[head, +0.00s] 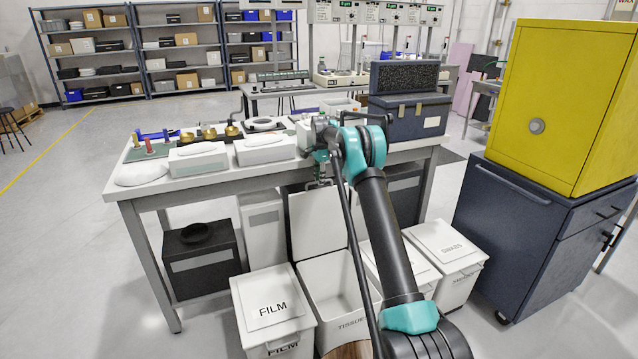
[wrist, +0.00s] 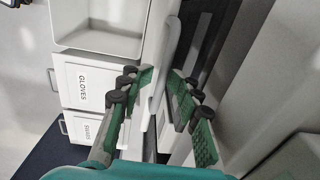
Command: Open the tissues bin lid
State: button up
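The white tissues bin (head: 338,290) stands on the floor under the table's front edge, and its inside shows. Its lid (head: 318,222) stands raised, nearly upright, at the back of the bin. My gripper (head: 319,182) is at the lid's upper edge. In the wrist view the open bin (wrist: 100,35) is at the upper left, and the pale lid (wrist: 168,62) shows edge-on. My gripper's fingers (wrist: 158,76) are spread, on either side of the lid's edge line. I cannot tell whether they touch it. My arm hides part of the bin's right side.
The closed film bin (head: 272,305) stands to the left. The gloves bin (wrist: 90,85) and swabs bin (head: 445,255) are closed to the right. The workbench (head: 165,195) edge is close above the lid. A dark cabinet (head: 520,230) stands at the right.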

notch_tip(320, 180, up, 10)
jog(key=shift+s+r, duration=0.2)
jog(key=shift+s, duration=0.1)
